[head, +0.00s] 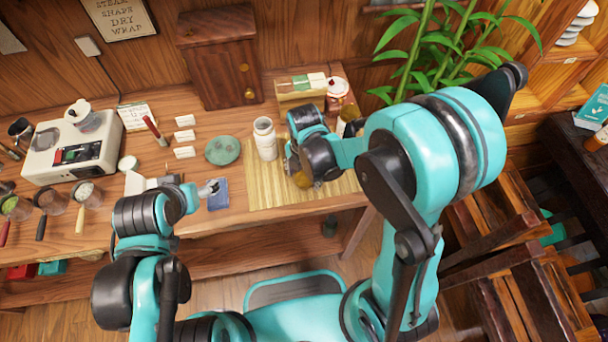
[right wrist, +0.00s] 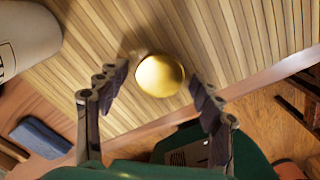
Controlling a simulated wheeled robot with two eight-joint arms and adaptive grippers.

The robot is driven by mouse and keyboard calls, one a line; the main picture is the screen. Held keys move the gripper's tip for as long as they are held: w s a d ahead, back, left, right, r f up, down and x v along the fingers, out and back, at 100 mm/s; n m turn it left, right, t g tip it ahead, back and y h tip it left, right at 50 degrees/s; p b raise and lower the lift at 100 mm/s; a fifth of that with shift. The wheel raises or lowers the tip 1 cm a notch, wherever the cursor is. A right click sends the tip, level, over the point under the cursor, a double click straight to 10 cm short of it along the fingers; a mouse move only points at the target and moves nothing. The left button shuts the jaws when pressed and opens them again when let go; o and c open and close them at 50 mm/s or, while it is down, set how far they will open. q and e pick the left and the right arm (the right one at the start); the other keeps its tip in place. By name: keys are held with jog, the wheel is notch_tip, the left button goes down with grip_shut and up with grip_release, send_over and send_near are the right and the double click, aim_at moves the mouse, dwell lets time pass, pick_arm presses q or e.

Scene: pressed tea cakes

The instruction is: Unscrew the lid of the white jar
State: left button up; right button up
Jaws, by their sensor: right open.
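The white jar (head: 265,140) stands upright on the slatted bamboo mat, left of my right gripper. Its top looks white and pale. Part of it also shows at the upper left in the right wrist view (right wrist: 25,38), with a dark-edged label. My right gripper (right wrist: 150,88) is open over the mat. A shiny golden round thing (right wrist: 160,75) sits between and just beyond its fingers, with no clear contact. It also shows beneath the gripper in the head view (head: 303,180). Whether it is a lid I cannot tell. My left gripper (head: 210,188) is by the blue pad, its fingers too small to read.
The bamboo mat (head: 262,190) reaches the table's front edge. A green round dish (head: 222,150) lies left of the jar, and a blue pad (head: 218,198) lies in front. A wooden box (head: 298,90) and a red-and-white container (head: 337,92) stand behind. A wooden cabinet (head: 220,65) is at the back.

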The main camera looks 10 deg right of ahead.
aim_at(304, 179)
notch_tip(304, 179, up, 11)
jog(key=p, duration=0.4)
jog(key=s+d+r+m+t, duration=0.3)
jog(key=d+r+m, duration=0.1)
jog(key=m, duration=0.9)
jog(key=s+d+r+m+t, duration=0.4)
jog(key=r+m, duration=0.1)
jog(key=m, duration=0.9)
jog(key=shift+s+d+r, duration=0.2)
jog(key=shift+d+r, duration=0.15)
jog(key=shift+d, duration=0.05)
jog(key=shift+f, duration=0.1)
